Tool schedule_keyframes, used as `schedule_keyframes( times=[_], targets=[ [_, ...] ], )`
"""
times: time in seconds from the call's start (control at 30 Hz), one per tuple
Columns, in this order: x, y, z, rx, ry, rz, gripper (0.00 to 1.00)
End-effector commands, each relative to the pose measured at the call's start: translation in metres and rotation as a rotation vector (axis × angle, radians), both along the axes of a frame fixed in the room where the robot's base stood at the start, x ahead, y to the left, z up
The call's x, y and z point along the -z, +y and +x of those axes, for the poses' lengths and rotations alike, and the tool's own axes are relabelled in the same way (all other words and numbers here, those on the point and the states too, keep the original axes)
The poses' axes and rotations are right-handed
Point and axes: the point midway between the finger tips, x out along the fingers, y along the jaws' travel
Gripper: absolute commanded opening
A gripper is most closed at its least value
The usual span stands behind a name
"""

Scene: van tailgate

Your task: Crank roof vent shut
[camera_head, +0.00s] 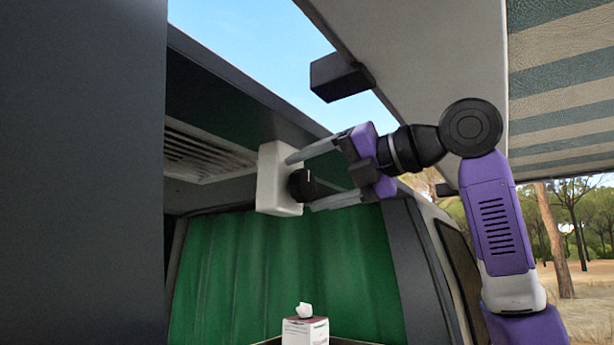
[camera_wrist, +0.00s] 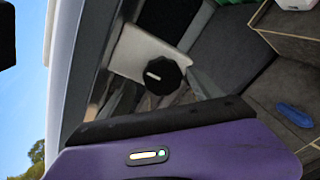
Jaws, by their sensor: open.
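A black round knob (camera_head: 303,185) sits on the face of a white box (camera_head: 270,182) under the van's roof edge. In the wrist view the knob (camera_wrist: 162,75) shows a short white mark on its face, and the white box (camera_wrist: 135,50) is behind it. A slatted roof vent (camera_head: 203,155) is left of the box; whether its slats are open or shut I cannot tell. My gripper (camera_head: 299,183) is open, with one pale finger above the knob and one below. The fingers look apart from the knob; exact depth is unclear.
The raised tailgate (camera_head: 420,50) and a black block (camera_head: 340,77) are above my arm. A green curtain (camera_head: 280,270) hangs behind. A tissue box (camera_head: 305,330) stands below. In the wrist view a blue item (camera_wrist: 293,114) lies on a dark surface at right.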

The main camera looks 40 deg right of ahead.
Motion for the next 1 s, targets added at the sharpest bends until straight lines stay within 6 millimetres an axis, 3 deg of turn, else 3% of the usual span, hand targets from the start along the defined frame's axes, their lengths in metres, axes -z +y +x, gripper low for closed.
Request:
schedule_keyframes(
  times=[0.5, 0.67, 1.0],
  targets=[
    [-0.010, -0.012, -0.068, 0.001, -0.005, -0.001, 0.73],
    [-0.012, -0.012, -0.075, 0.000, -0.003, -0.002, 0.73],
    [-0.011, -0.005, -0.071, 0.001, -0.001, -0.006, 0.73]
  ],
)
